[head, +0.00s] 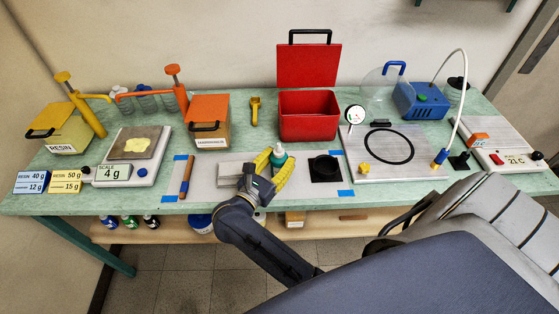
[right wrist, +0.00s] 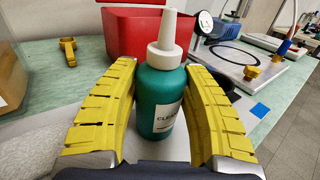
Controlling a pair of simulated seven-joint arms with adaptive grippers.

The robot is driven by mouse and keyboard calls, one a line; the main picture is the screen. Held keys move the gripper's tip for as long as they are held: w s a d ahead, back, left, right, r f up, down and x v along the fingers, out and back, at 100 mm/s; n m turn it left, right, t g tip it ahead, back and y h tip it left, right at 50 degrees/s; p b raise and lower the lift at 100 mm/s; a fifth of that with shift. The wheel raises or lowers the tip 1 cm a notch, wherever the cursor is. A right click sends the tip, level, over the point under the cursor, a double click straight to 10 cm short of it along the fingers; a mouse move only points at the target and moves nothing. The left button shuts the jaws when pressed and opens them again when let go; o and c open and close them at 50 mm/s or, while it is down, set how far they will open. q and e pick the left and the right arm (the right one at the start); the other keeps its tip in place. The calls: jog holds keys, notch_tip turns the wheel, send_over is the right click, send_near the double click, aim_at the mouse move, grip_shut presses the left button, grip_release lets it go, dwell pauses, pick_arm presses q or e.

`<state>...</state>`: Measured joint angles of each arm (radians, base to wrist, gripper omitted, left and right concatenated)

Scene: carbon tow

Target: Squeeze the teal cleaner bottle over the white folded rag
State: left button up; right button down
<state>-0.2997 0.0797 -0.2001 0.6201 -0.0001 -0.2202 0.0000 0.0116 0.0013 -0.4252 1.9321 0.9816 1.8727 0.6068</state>
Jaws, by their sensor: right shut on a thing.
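The teal cleaner bottle (head: 279,156) has a white cone nozzle and stands upright between the yellow fingers of my right gripper (head: 270,174). In the right wrist view the bottle (right wrist: 162,100) shows a white label, and the gripper (right wrist: 160,110) is shut on it with one finger on each side. The gripper is at the front middle of the bench, over or beside a pale grey sheet (head: 233,171). My left gripper is not in view.
A red bin (head: 309,117) with its lid up stands behind the bottle. A metal plate with a black ring (head: 365,168) is further right. A wooden-handled tool (head: 187,176) and a scale (head: 128,172) are left.

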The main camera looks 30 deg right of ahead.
jog(key=shift+f, duration=0.35)
jog(key=c, duration=0.7)
grip_release()
